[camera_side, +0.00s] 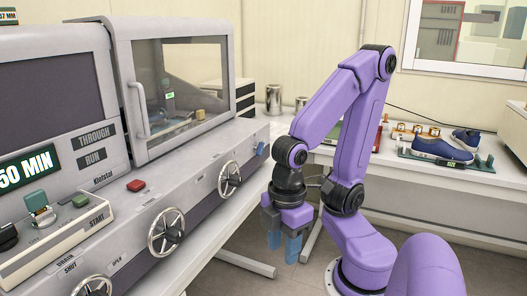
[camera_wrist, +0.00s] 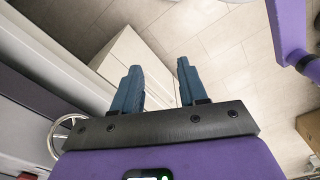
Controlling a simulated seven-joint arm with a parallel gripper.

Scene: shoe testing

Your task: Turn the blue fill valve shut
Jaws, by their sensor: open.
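The blue handle is not seen in the wrist view.
Metal handwheels line the machine front, including one near the far end (camera_side: 229,178) and one in the middle (camera_side: 166,232). A wheel also shows in the wrist view (camera_wrist: 65,132). A white bench (camera_side: 400,178) with blue shoes (camera_side: 440,150) stands behind my arm. Open floor lies below my gripper.

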